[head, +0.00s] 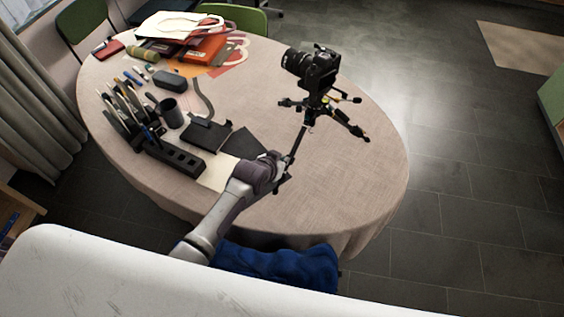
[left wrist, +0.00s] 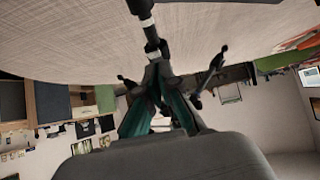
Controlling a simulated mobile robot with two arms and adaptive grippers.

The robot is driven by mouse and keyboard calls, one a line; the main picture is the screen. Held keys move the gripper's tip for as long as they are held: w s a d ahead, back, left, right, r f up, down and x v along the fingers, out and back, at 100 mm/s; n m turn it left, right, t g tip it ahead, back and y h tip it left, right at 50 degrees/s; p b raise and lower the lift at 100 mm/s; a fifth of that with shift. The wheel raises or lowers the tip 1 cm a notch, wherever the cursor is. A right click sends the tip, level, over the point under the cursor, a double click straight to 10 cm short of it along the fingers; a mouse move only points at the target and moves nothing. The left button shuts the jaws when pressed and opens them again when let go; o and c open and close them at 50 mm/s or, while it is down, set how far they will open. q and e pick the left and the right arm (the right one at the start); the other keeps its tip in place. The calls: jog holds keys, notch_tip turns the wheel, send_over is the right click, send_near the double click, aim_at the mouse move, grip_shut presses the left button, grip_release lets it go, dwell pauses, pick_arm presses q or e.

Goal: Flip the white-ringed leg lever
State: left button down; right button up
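The black tripod (head: 318,107) carries a black camera (head: 312,68) and stands on the right part of the round table. One leg points towards my left arm, with a small pale ring (head: 310,129) near the tripod's centre. In the left wrist view the white ring (left wrist: 146,21) shows on a dark leg just beyond the fingertips. My left gripper (head: 294,152) lies in line with this leg; its fingers (left wrist: 157,68) come together at the tips, at or against the leg. Whether they touch it, and the lever itself, I cannot make out. My right gripper is out of view.
The table (head: 335,205) has bare cloth at its front right. Black boxes (head: 175,157), a dark cup (head: 171,112), pens and a dark notebook (head: 205,134) lie left of my arm. Books and papers (head: 195,45) fill the back. A blue chair (head: 280,265) stands in front.

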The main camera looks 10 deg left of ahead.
pick_arm(q)
jog(key=shift+f, duration=0.1)
jog(key=shift+r, duration=0.2)
jog(key=shift+w+d+r+p, duration=0.1)
jog(key=shift+w+r+p, duration=0.1)
jog(key=shift+p, duration=0.1)
jog(key=shift+w+d+r, duration=0.1)
jog(key=shift+w+r, duration=0.05)
jog(key=shift+w, duration=0.1)
dwell(0.6)
jog(key=shift+w+r, duration=0.1)
jog(key=shift+w, duration=0.05)
jog(key=c, duration=1.6)
grip_release()
jog(key=shift+c, duration=0.2)
